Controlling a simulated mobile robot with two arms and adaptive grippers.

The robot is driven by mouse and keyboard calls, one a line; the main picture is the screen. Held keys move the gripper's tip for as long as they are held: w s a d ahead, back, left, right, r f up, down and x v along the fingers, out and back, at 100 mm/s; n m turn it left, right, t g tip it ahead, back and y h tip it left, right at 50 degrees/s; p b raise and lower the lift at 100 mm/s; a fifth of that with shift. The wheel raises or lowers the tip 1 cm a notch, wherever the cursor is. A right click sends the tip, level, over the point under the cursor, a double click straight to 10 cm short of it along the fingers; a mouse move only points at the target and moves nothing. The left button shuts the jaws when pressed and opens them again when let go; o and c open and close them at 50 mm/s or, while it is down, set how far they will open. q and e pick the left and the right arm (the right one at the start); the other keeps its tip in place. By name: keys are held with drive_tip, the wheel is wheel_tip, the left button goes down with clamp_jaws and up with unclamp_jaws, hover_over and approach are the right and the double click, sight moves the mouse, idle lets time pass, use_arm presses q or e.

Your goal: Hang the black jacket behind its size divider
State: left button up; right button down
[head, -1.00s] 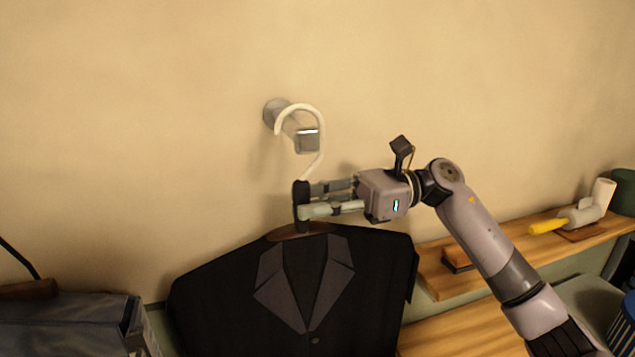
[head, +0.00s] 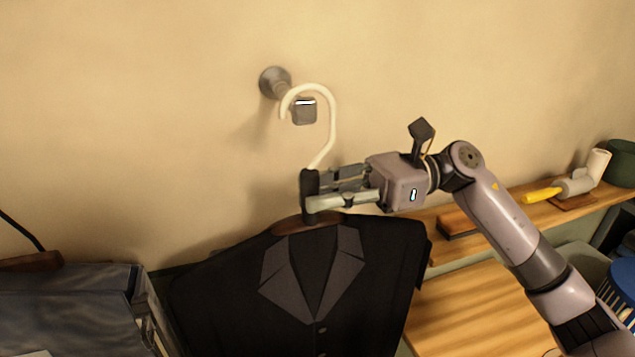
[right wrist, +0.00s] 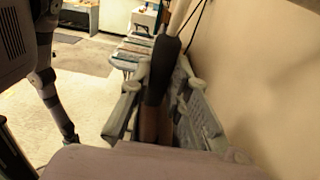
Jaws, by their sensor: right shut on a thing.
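The black jacket (head: 355,290) hangs on a hanger with a cream hook (head: 332,125) and a dark neck. My right gripper (head: 310,192) is shut on the hanger's dark neck, just above the jacket's collar. The neck also shows between the fingers in the right wrist view (right wrist: 162,70). A grey wall peg (head: 304,110) with a square end stands behind or within the hook's curve; I cannot tell whether they touch. No size divider can be made out. My left gripper is not in view.
A blue-grey garment (head: 70,305) hangs at lower left. At right, a wooden shelf (head: 510,212) carries a yellow-handled tool (head: 570,188), a brown block (head: 460,222) and a green container (head: 620,163). The wall above is bare.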

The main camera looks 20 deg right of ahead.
drive_tip(key=shift+s+b, duration=0.4)
drive_tip(key=s+b, duration=1.6)
drive_tip(key=s, duration=0.7)
drive_tip(key=shift+d+r, duration=0.2)
drive_tip(key=shift+d, duration=0.2)
drive_tip(key=shift+s, duration=0.1)
idle(0.4)
